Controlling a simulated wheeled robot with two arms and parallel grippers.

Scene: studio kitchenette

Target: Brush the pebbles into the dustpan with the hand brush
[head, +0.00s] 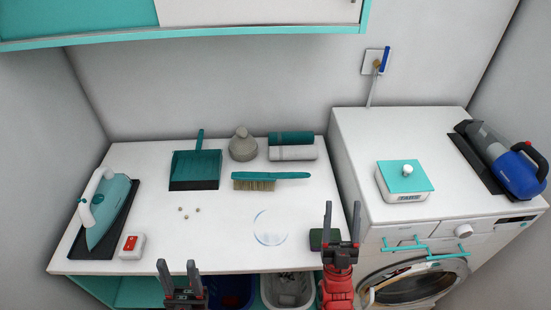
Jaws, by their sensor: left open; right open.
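The teal dustpan (194,170) lies on the white counter with its handle toward the wall and its dark open edge toward me. Several small pebbles (189,211) lie loose on the counter in front of it. The hand brush (262,180), with a teal handle and tan bristles, lies to the right of the dustpan, handle pointing right. My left gripper (179,269) is open and empty at the counter's front edge.
An iron (106,211) on a dark mat and a red-switched white box (132,246) stand at left. A clear round dish (270,227) lies mid-front. The washing machine (420,220) is at right.

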